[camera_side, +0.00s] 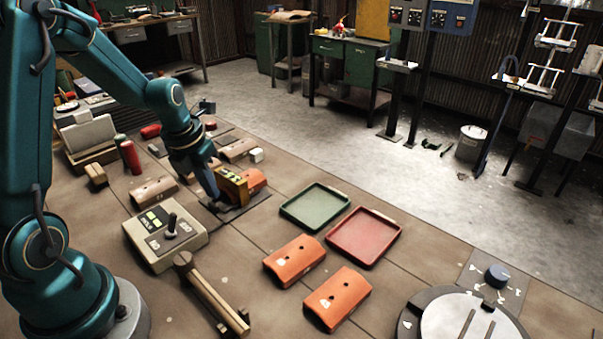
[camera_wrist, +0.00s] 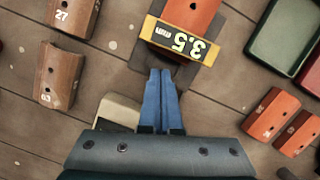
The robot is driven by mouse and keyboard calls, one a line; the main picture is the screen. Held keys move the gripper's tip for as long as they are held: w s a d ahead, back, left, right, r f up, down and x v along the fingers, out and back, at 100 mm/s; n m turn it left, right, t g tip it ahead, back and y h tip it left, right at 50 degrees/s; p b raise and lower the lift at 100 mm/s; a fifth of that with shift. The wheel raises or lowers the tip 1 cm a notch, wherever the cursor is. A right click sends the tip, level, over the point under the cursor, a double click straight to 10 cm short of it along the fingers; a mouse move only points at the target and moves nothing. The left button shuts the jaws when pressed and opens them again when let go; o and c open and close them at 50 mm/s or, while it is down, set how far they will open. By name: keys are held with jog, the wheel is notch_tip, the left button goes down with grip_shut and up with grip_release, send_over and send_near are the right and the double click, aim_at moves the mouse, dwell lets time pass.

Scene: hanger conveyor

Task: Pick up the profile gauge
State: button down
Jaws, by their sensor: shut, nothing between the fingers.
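The profile gauge, a yellow block with a dark face marked 3.5, stands at the near end of an orange curved block in the side view (camera_side: 233,187). The gauge (camera_wrist: 180,41) is also near the top middle of the wrist view, slightly tilted. The orange block (camera_wrist: 191,13) reaches beyond it, on a dark plate (camera_wrist: 147,57). My gripper (camera_wrist: 162,71) has its blue fingers together and empty, just short of the gauge's near edge. In the side view my gripper (camera_side: 214,198) is low beside the gauge; I cannot tell whether they touch.
A green tray (camera_side: 315,207) and a red tray (camera_side: 363,237) lie to the right, with two orange blocks (camera_side: 295,260) in front. A control box with a joystick (camera_side: 165,236) and a hammer (camera_side: 212,291) are near. Brown numbered blocks (camera_wrist: 72,15) lie left in the wrist view.

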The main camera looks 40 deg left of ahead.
jog(key=shift+s+d, duration=0.2)
jog(key=shift+s, duration=0.4)
jog(key=shift+s+d, duration=0.2)
jog(key=shift+s, duration=0.4)
jog(key=c, duration=1.5)
grip_release()
jog(key=v, duration=0.9)
jog(key=shift+s+r, duration=0.1)
jog(key=shift+r, duration=0.2)
jog(key=shift+c, duration=0.2)
jog(key=o, duration=1)
jog(key=shift+s+r, duration=0.1)
jog(key=shift+r, duration=0.1)
